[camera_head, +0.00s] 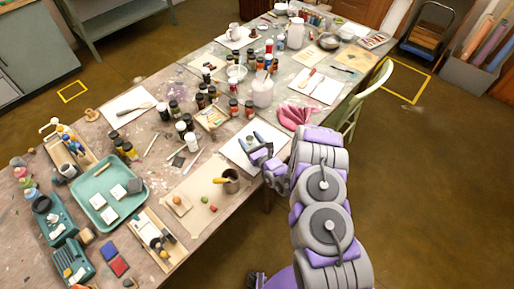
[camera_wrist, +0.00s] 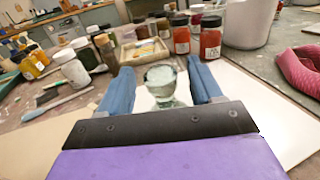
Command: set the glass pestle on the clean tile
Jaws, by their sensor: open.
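A clear, greenish glass piece, which looks like the glass pestle (camera_wrist: 160,82), stands upright between the fingers of my gripper (camera_wrist: 158,68) in the wrist view. My blue fingers are open on either side of it, with a visible gap at each side. A white tile (camera_wrist: 255,108) lies under the gripper; it also shows in the head view (camera_head: 236,153), partly covered by my gripper (camera_head: 250,142). The pestle's base is partly hidden by my gripper's body. Another pale tile (camera_head: 126,107) lies farther left with a tool on it. I cannot tell which tile is the clean one.
Red jars (camera_wrist: 210,38) and a wooden tray (camera_wrist: 143,52) stand just beyond the pestle. A pink cloth (camera_head: 294,116) lies to the right. A teal tray (camera_head: 91,197) lies at left, and the table is crowded.

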